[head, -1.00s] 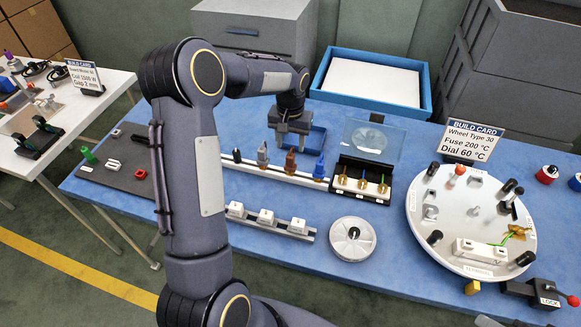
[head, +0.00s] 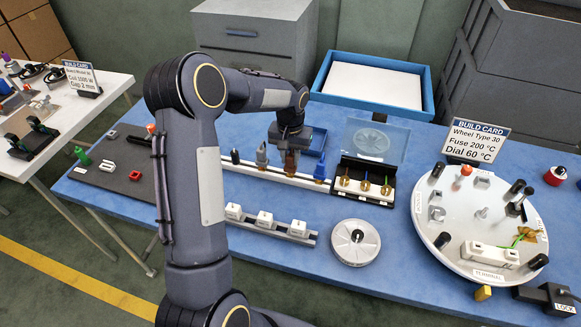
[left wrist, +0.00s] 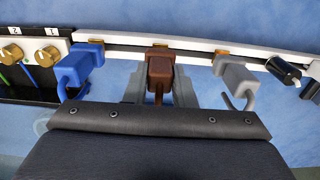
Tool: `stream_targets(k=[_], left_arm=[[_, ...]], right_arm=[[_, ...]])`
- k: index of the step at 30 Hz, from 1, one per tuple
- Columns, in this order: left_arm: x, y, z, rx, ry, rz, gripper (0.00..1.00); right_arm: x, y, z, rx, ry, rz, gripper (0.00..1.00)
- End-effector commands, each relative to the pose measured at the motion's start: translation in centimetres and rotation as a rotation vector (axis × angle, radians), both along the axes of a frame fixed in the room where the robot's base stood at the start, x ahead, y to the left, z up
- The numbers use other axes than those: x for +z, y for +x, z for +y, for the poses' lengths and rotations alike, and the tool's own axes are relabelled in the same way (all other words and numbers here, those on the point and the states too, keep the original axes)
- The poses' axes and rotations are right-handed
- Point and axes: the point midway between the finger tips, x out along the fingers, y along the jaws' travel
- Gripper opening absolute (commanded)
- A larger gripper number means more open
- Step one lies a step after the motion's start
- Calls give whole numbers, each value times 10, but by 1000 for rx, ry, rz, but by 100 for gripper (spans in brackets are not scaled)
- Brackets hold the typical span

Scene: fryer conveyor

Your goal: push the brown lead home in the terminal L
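The brown lead (head: 291,160) stands in the white rail behind the white blocks, between a grey lead (head: 262,156) and a blue lead (head: 320,168). My left gripper (head: 290,148) is down at the brown lead. In the left wrist view the brown lead (left wrist: 160,72) lies between the two grey fingers (left wrist: 160,90); I cannot tell whether they press on it. The white terminal block (head: 488,254) sits on the front of the round plate (head: 455,225), near a label reading TERMINAL. Its L mark is too small to read. My right gripper is not in view.
A black box with brass knobs (head: 365,183) and a clear raised lid (head: 375,140) stands right of the rail. Several white blocks (head: 264,221) and a silver wheel (head: 355,241) lie in front. A build card (head: 475,141) stands behind the plate.

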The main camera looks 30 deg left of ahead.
Motion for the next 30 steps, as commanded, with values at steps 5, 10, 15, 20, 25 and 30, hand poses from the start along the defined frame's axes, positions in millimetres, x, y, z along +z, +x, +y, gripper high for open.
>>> stream_targets(k=[5,10,15,20,25,30], left_arm=[[0,0,0,0,0,0,0],[2,0,0,0,0,0,0],[10,0,0,0,0,-1,0],[20,0,0,-1,0,-1,0],[30,0,0,0,0,-1,0],[40,0,0,0,0,0,0]], right_arm=[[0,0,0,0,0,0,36],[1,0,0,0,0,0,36],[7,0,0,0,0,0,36],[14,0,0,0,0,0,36],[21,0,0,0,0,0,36],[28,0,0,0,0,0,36]])
